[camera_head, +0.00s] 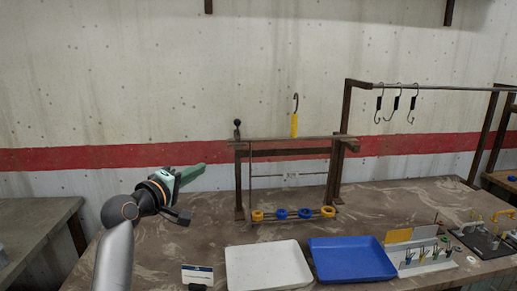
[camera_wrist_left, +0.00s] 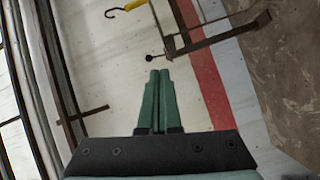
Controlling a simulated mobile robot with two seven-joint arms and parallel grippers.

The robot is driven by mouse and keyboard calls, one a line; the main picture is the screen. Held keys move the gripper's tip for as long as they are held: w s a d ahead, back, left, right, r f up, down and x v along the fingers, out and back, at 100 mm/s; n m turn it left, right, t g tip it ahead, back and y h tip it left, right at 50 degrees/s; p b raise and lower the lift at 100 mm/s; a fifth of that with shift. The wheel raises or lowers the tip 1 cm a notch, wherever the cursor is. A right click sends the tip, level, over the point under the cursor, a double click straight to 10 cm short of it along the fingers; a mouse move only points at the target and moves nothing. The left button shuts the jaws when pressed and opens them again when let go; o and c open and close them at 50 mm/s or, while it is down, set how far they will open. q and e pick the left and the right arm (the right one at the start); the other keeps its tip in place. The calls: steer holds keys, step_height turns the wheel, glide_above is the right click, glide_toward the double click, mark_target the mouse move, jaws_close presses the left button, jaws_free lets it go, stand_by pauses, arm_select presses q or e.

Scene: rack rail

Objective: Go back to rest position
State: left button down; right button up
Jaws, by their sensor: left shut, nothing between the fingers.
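My left gripper (camera_head: 201,170) is in the head view, left of the rack, with its green fingers pointing right and slightly up. In the left wrist view its fingers (camera_wrist_left: 159,77) lie together, shut and empty, with wall behind the tips. The arm comes in from the lower left and is raised above the table. The gripper stands apart from the rack (camera_head: 239,180) and touches nothing that I can see. My right gripper is not in either view.
A yellow-handled hook (camera_head: 294,122) is at the rack's top bar. Yellow and blue rings (camera_head: 281,214) sit on its low rail. Several black hooks (camera_head: 396,102) hang at right. A white tray (camera_head: 268,267) and a blue tray (camera_head: 350,259) lie in front. The table's left part is mostly clear.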

arm_select(q)
steer(key=s+a+f+m+g+y, duration=0.1)
steer(key=s+f+m+g, duration=0.1)
steer(key=s+f, duration=0.5)
steer(key=s+f+m+g+y, duration=0.2)
steer(key=s+f, duration=0.2)
steer(key=f, duration=0.7)
steer(key=s+a+f+m+g+y, duration=0.1)
steer(key=s+f+m+g, duration=0.1)
steer(key=s+f, duration=0.5)
steer(key=s+a+f+m+g+y, duration=0.25)
steer(key=s+f, duration=0.25)
steer(key=s, duration=0.8)
steer(key=s+a+f+m+g+y, duration=0.15)
steer(key=s+f+m+g, duration=0.35)
steer(key=s, duration=0.8)
steer(key=w+d+f+n+t+h, duration=0.1)
steer(key=w+d+f+t, duration=0.1)
steer(key=f, duration=0.4)
steer(key=w+d+f+t+h, duration=0.2)
steer(key=w+f+t, duration=0.1)
steer(key=f, duration=0.3)
steer(key=shift+d+n+t, duration=0.2)
steer(key=shift+n+t, duration=0.15)
steer(key=shift+t, duration=0.5)
